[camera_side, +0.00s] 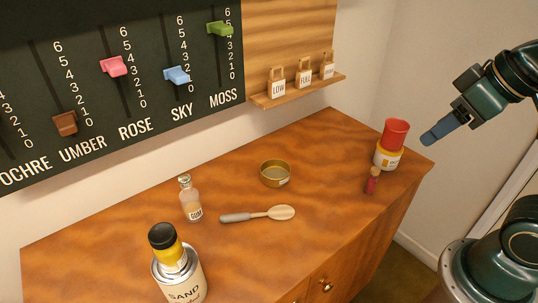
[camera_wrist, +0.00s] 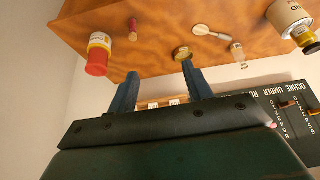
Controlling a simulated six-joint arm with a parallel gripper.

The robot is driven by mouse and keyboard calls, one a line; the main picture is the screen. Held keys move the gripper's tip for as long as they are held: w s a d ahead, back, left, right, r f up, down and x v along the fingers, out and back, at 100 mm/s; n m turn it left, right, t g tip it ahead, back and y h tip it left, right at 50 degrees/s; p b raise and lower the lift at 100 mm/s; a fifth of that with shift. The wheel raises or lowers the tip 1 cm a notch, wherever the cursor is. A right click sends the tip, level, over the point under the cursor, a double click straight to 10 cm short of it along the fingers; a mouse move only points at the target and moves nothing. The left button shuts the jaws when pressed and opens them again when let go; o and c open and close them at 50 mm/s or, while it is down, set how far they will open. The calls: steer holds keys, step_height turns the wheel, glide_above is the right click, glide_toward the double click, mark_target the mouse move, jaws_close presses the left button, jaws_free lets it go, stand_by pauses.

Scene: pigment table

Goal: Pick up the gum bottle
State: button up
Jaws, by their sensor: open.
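The gum bottle (camera_side: 190,201) is a small clear glass bottle with a stopper and a label, upright on the wooden table at left centre in the side view. In the wrist view it shows small at the upper right (camera_wrist: 238,50), beyond the right finger. My gripper (camera_side: 438,132) is in the air past the table's right end, far from the bottle. In the wrist view my gripper (camera_wrist: 160,88) has its two blue fingers spread apart, with nothing held between them.
A sand can (camera_side: 186,287) with a yellow, black-capped item on top stands left of a spoon (camera_side: 258,215). A brass dish (camera_side: 276,174) sits centrally. A red-topped jar (camera_side: 394,135) and small red figure (camera_side: 372,181) stand right. A slider board (camera_side: 120,75) and shelf (camera_side: 300,90) are behind.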

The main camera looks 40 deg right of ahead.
steer(key=w+a+r+n+y, duration=0.1)
steer(key=w+a+r+n, duration=0.3)
steer(key=w, duration=0.6)
steer(key=n+g+y, duration=0.2)
steer(key=n+g, duration=0.1)
steer(key=n, duration=0.3)
glide_above(185, 177)
steer(key=s+d, duration=0.3)
steer(key=d, duration=0.1)
step_height(185, 177, down, 10)
steer(key=shift+y, duration=0.3)
steer(key=shift+x, duration=4.45)
steer(key=shift+s+a, duration=0.1)
steer(key=shift+a, duration=0.05)
steer(key=shift+x, duration=2.55)
